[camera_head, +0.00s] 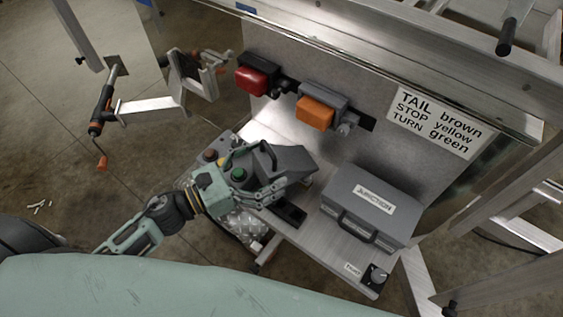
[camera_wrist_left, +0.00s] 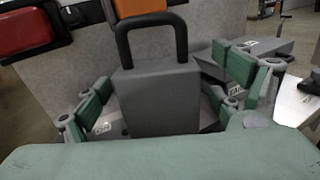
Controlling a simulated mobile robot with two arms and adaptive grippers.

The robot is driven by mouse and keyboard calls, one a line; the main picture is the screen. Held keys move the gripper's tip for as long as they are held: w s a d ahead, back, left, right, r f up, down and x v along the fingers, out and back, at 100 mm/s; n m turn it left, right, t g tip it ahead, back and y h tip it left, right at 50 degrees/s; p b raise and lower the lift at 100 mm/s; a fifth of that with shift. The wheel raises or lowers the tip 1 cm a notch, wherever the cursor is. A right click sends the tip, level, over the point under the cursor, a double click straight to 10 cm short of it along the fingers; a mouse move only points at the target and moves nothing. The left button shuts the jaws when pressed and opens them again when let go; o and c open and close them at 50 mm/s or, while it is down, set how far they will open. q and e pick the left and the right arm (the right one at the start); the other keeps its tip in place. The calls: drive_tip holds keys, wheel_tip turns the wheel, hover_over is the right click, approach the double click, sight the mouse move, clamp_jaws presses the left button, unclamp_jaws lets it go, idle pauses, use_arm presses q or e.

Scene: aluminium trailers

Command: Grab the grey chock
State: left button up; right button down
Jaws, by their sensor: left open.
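The grey chock (camera_head: 285,158) is a dark grey wedge-like block on the metal shelf, just beyond my left gripper (camera_head: 262,182) in the head view. In the left wrist view the chock (camera_wrist_left: 157,98) stands upright with a dark loop handle on top. My left gripper (camera_wrist_left: 165,85) is open, with one green-padded finger on each side of the chock. I see gaps beside it and cannot tell if a pad touches. The chock's lower part is hidden behind my own green-grey wrist body. My right gripper is not in view.
A grey junction case (camera_head: 370,208) stands right of the chock, with a dark knob (camera_head: 375,277) near the shelf's front corner. Red (camera_head: 256,76) and orange (camera_head: 316,112) lamps stick out of the panel behind. A label sign (camera_head: 434,122) is at the right.

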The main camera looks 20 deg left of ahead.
sight(286, 155)
use_arm(q)
drive_tip(key=p+x, duration=0.1)
drive_tip(key=x, duration=0.2)
drive_tip(key=shift+w+d+f, duration=0.1)
drive_tip(key=shift+w+d, duration=0.1)
drive_tip(key=shift+w, duration=0.2)
drive_tip(key=shift+w+d+f, duration=0.1)
drive_tip(key=shift+w+d, duration=0.15)
drive_tip(key=c, duration=1.8)
